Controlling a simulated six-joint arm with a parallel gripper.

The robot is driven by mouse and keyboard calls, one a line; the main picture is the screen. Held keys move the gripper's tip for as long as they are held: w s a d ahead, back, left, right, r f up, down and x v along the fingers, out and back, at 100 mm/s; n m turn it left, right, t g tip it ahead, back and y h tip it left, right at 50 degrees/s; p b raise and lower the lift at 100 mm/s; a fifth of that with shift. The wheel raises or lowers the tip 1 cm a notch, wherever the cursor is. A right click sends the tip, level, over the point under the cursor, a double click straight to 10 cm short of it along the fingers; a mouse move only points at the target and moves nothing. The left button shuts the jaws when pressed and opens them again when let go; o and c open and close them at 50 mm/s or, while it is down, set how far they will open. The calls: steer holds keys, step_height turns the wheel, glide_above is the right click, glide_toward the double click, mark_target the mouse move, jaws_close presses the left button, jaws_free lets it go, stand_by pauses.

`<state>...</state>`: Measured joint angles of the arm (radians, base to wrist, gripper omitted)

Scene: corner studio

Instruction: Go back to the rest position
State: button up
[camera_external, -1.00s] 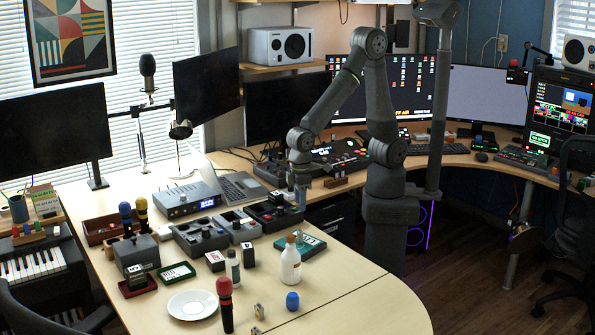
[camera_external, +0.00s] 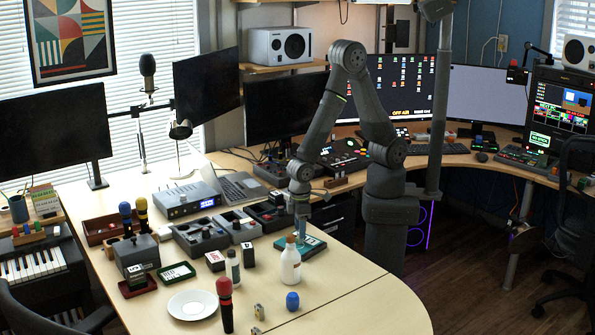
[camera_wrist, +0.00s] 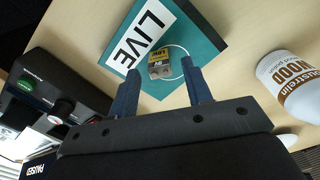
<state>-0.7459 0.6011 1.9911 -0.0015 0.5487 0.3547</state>
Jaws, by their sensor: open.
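My gripper (camera_external: 302,234) points down over the teal LIVE board (camera_external: 312,246) on the desk. In the wrist view, its two dark blue fingers (camera_wrist: 161,72) are apart. A small yellow, grey and black block (camera_wrist: 160,62) sits on the teal board (camera_wrist: 208,42), inside a thin white ring. It shows between and beyond the fingertips, and no finger visibly grips it. In the external view I cannot make this block out near the fingers.
Black control boxes (camera_external: 268,215) lie to the left. A plate (camera_external: 193,304), red-topped microphone (camera_external: 225,305) and blue knob (camera_external: 292,301) are nearer the front. The right front desk is clear.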

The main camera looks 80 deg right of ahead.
step_height(320, 180, down, 2)
steer(key=shift+r, duration=0.15)
steer(key=shift+r, duration=0.1)
stand_by(0.4)
